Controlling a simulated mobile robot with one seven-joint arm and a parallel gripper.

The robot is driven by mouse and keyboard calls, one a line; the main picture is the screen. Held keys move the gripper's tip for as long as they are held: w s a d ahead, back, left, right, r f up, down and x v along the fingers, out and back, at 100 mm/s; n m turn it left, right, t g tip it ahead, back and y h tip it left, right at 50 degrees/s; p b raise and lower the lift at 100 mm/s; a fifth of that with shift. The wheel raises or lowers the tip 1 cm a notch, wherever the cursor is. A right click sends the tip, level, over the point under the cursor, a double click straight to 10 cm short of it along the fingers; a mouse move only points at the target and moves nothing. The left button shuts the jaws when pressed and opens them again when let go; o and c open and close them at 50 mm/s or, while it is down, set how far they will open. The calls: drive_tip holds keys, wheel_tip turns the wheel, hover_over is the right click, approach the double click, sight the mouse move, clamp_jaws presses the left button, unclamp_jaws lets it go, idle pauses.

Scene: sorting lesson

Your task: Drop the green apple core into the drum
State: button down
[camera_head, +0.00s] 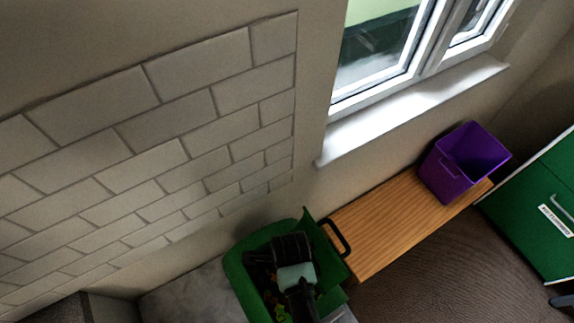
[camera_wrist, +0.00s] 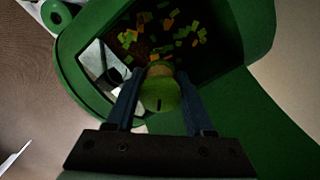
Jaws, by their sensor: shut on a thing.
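The green apple core (camera_wrist: 160,96) is between the two fingers of my gripper (camera_wrist: 160,84), which is shut on it. It has a green end facing the wrist camera and a tan part beyond. The green drum (camera_head: 239,276) is low in the middle of the head view, with its lid up. In the wrist view the drum's rim (camera_wrist: 72,72) surrounds a dark opening with several orange and green bits inside. My gripper holds the core over this opening. In the head view my arm covers part of the drum, and I cannot make out the core there.
A wooden bench (camera_head: 375,235) stands right of the drum, under the window sill, with a black handle at its near end. A purple bin (camera_head: 450,178) stands on its far end. A green cabinet (camera_head: 530,215) is at the right. A tiled wall (camera_head: 150,150) rises at the left.

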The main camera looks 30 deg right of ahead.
drive_tip(key=shift+c, duration=1)
unclamp_jaws()
wheel_tip(320, 180, up, 13)
drive_tip(key=b, duration=0.1)
